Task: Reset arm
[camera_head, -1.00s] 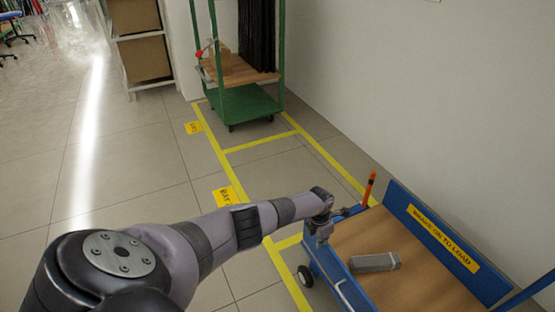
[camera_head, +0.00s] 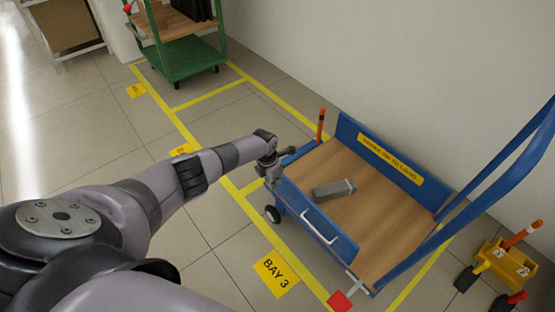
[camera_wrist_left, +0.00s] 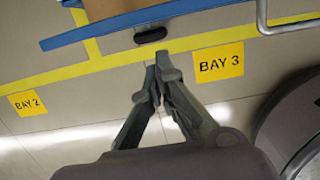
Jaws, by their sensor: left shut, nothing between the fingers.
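My left arm reaches in from the left in the head view. The floor and the cart's blue edge (camera_wrist_left: 120,24) lie beyond the fingertips there. A grey metal block (camera_head: 334,189) lies on the cart's deck, apart from the gripper. My right gripper is not in view.
A green cart (camera_head: 185,62) stands at the back against the wall. Yellow floor tape and a BAY 3 label (camera_head: 276,273) mark the floor. An orange post (camera_head: 321,124) rises at the blue cart's far left corner. A yellow device (camera_head: 500,262) stands at the right.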

